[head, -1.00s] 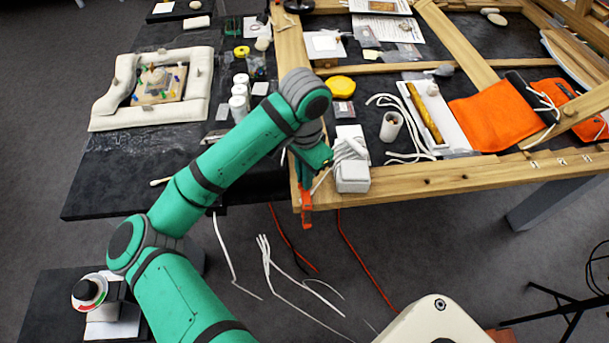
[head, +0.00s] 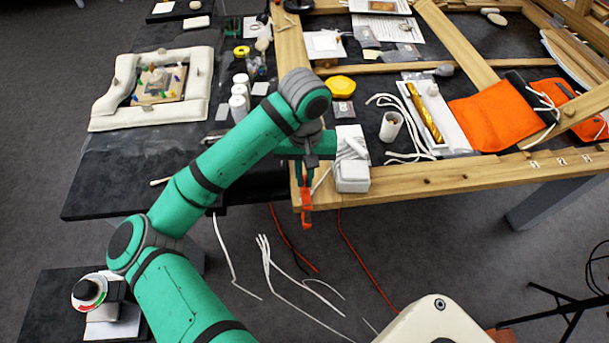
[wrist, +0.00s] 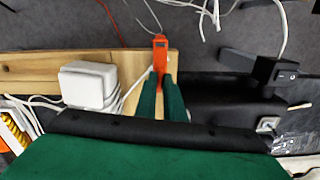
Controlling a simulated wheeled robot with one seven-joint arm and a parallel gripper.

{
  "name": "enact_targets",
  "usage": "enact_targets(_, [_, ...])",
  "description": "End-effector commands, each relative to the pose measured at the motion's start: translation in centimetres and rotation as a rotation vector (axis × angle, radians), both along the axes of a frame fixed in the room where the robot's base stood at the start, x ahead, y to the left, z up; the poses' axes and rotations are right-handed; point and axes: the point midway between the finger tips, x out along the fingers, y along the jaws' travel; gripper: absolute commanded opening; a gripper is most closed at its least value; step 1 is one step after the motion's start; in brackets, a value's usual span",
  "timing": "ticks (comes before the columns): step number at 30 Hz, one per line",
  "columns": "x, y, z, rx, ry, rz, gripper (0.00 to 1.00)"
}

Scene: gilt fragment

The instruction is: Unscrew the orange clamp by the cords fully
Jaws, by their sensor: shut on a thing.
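The orange clamp (head: 306,205) hangs at the front left corner of the wooden frame, its lower part below the edge. In the wrist view the clamp (wrist: 160,52) lies between the tips of my green fingers. My gripper (head: 304,176) is shut on the clamp; in the wrist view my gripper (wrist: 161,78) reaches it from the frame side. White cords (head: 300,285) hang below the edge over the floor. The clamp's upper part and its screw thread are hidden or too small to make out.
A white box (head: 352,178) with cords stands on the frame just right of my gripper. A black device (wrist: 262,70) is near in the wrist view. White jars (head: 238,100) stand on the dark table. Red cables (head: 355,255) run across the floor.

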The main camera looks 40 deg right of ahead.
Motion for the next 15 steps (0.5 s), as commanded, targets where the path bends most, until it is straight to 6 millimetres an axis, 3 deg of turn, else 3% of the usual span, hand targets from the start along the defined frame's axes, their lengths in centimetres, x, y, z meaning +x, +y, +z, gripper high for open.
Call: enact_targets(15, [0.10, -0.07, 0.12, -0.004, -0.003, 0.149, 0.00])
